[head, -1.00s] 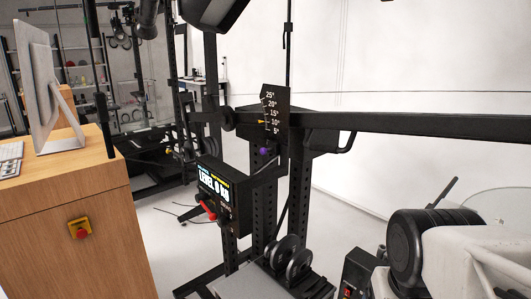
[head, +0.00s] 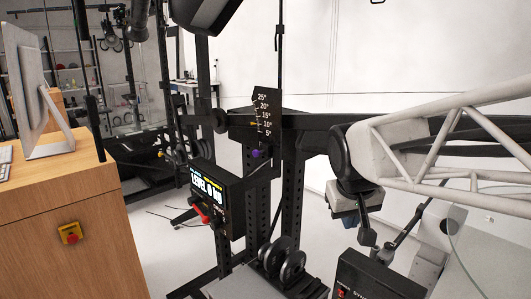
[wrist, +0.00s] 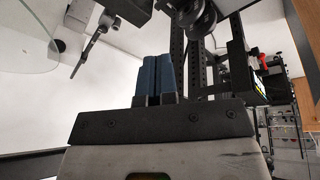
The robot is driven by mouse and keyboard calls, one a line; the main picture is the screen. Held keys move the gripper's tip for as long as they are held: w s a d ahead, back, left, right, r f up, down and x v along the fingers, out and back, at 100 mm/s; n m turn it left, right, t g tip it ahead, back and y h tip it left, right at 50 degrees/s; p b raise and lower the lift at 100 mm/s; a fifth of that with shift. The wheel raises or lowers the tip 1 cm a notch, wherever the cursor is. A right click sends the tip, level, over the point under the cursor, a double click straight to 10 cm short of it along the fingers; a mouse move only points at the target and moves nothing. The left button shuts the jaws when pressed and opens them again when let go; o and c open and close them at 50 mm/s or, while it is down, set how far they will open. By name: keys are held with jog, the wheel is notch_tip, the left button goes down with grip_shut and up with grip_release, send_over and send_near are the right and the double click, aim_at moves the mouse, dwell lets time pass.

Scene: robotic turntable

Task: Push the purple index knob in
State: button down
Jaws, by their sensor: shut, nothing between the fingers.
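The purple index knob (head: 256,153) is a small round knob on the dark rack post, just below the angle scale plate (head: 265,116). My gripper (wrist: 157,58) shows in the wrist view as two blue fingers side by side, shut with nothing between them. In the head view, my arm reaches in from the right, and its end is to the right of the knob, lower in the picture and clearly apart from it. I cannot make out the knob in the wrist view. How far in the knob sits cannot be told.
A display box (head: 214,200) with a red handle is below and left of the knob. A black horizontal beam (head: 310,121) runs right from the post. Round weight plates (head: 285,263) sit low. A wooden cabinet (head: 60,205) stands left, and a black control box (head: 377,278) front right.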

aim_at(257, 153)
jog(key=w+a+r+n+t, duration=0.1)
jog(key=w+a+n, duration=0.1)
jog(key=w+a, duration=0.7)
jog(key=w+a+r+n+t, duration=0.1)
jog(key=w+a, duration=0.9)
jog(key=w, duration=0.8)
jog(key=w+a+r+n+t, duration=0.1)
jog(key=w+a+n, duration=0.1)
jog(key=w+a, duration=0.7)
jog(key=w, duration=0.4)
jog(key=shift+w+a+n+t, duration=0.2)
jog(key=shift+a+n+t, duration=0.1)
jog(key=w+d+f, duration=0.4)
jog(key=w+f, duration=0.4)
jog(key=shift+w, duration=0.25)
